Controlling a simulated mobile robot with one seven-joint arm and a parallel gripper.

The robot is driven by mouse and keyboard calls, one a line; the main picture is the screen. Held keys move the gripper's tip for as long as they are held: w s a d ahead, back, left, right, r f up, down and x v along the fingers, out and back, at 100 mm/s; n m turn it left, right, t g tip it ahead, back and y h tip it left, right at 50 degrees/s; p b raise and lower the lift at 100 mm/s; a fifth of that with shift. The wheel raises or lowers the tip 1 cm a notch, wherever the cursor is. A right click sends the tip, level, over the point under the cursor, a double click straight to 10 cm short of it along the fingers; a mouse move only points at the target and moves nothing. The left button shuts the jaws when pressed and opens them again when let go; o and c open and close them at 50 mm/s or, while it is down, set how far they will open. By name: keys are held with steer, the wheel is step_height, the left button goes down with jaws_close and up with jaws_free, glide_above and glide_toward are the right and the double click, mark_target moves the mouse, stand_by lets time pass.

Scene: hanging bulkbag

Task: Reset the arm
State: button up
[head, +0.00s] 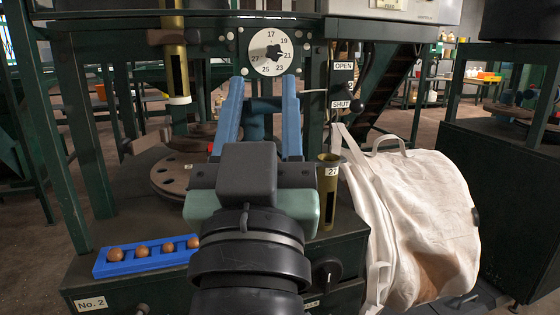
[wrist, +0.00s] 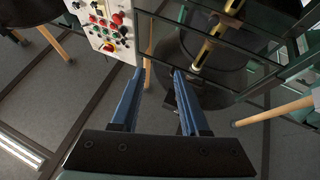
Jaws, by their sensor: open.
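My gripper (head: 264,90) points away from me in the middle of the head view, in front of the green machine. Its two blue fingers stand wide apart with nothing between them. In the wrist view my gripper (wrist: 156,72) also shows open and empty, with dark machine parts and floor beyond the fingertips. The black wrist and grey-green gripper body hide part of the bench behind them.
A numbered dial (head: 270,52) sits behind the fingertips, near OPEN and SHUT labels with a black-knobbed lever (head: 356,105). A white bulk bag (head: 425,220) hangs at right. A blue tray (head: 115,266) holds several brown balls. A brass tube (head: 328,200) stands close right.

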steer(key=s+d+r+t+p, duration=0.25)
steer(key=s+r, duration=0.45)
steer(key=r, duration=0.4)
step_height(320, 180, up, 34)
steer(key=a+p, duration=0.1)
steer(key=p, duration=3.4)
steer(key=shift+r+p, duration=0.25)
steer(key=shift+p, duration=0.1)
steer(key=shift+o, duration=0.4)
steer(key=shift+w+t, duration=0.1)
steer(key=shift+t, duration=0.15)
steer(key=shift+f, duration=0.15)
